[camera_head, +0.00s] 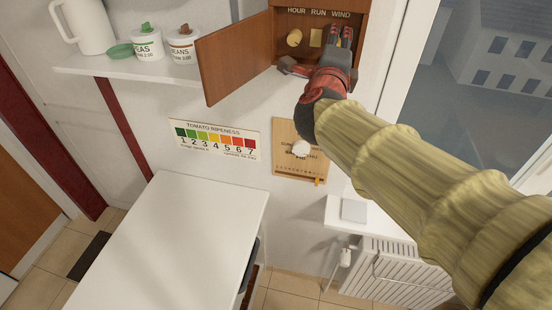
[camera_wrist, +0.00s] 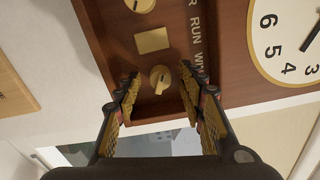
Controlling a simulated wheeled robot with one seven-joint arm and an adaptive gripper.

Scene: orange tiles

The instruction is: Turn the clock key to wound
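The clock key is a small round brass knob with a raised grip (camera_wrist: 160,80), the lowest of three brass parts in the wrist view, beside the partly covered WIND lettering. My gripper (camera_wrist: 161,92) is open, with one yellow-padded finger on each side of the key and gaps between. I cannot tell how deep the fingertips reach around it. In the head view my gripper (camera_head: 341,36) is at the right end of the wooden clock case (camera_head: 283,22), below WIND, and hides the key. The case's wooden door (camera_head: 234,57) stands open to the left.
A brass plate (camera_head: 316,37) under RUN and another knob (camera_head: 294,38) under HOUR sit left of my gripper. The clock face (camera_wrist: 289,45) shows in the wrist view. A shelf with canisters (camera_head: 148,44) is left of the door. A white table (camera_head: 170,245) stands below.

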